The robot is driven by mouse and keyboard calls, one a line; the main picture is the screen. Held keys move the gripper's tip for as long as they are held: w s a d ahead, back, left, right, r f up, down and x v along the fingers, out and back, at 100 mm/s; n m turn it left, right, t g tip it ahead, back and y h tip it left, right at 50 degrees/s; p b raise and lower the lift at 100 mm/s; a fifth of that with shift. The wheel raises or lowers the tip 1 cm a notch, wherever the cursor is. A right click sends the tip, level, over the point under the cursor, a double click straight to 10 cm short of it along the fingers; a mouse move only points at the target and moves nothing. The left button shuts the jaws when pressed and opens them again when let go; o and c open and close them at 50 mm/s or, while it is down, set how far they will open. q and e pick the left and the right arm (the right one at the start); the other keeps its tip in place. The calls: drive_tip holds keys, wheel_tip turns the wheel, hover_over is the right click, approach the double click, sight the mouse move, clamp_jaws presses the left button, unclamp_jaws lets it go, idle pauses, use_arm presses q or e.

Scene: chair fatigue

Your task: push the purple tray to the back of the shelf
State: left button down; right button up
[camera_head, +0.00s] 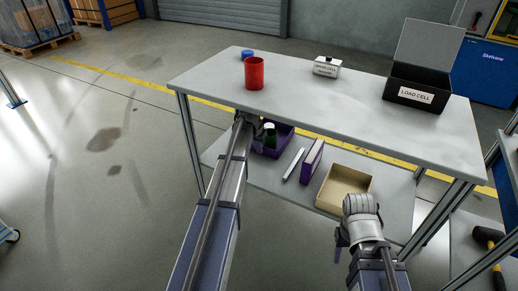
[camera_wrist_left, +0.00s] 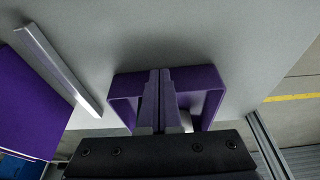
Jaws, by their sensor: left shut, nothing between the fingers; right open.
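The purple tray (camera_head: 284,138) is on the lower shelf (camera_head: 262,183), partly hidden under the worktop and behind my left arm. In the left wrist view the tray's purple walls (camera_wrist_left: 207,78) lie around the fingertips. My left gripper (camera_wrist_left: 160,98) is shut and empty, its fingers at the tray; whether they touch it I cannot tell. In the head view the left gripper (camera_head: 259,130) is under the worktop's front edge. My right gripper (camera_head: 343,240) is open, in front of the shelf near the cream box.
On the shelf are a pale bar (camera_head: 294,164), a purple-sided box (camera_head: 312,161) and a cream open box (camera_head: 345,185). The worktop (camera_head: 310,105) overhangs it, carrying a red cup (camera_head: 254,73), a white box (camera_head: 327,67) and a black load cell box (camera_head: 412,92). Table legs (camera_head: 190,140) flank the shelf.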

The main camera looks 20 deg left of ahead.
use_arm(q)
drive_tip(key=p+v, duration=0.2)
drive_tip(key=shift+r, duration=0.3)
drive_tip(key=s, duration=0.8)
drive_tip(key=s+a, duration=0.1)
drive_tip(key=s, duration=0.3)
drive_tip(key=shift+f+b, duration=0.25)
drive_tip(key=shift+b, duration=0.05)
drive_tip(key=s+d+m+g+y, duration=0.1)
drive_tip(key=s+d, duration=0.5)
drive_tip(key=d, duration=0.4)
drive_tip(key=s+d+m+g, duration=0.1)
drive_tip(key=s+d, duration=0.6)
drive_tip(key=d, duration=0.3)
drive_tip(key=s+d+m+g+y, duration=0.1)
drive_tip(key=s+d+g, duration=0.1)
drive_tip(key=s+d, duration=0.6)
wheel_tip(320, 180, up, 37)
drive_tip(key=w+d+p, duration=0.2)
drive_tip(key=p, duration=3.5)
drive_tip(key=shift+h+p, duration=0.3)
drive_tip(key=shift+f, duration=0.15)
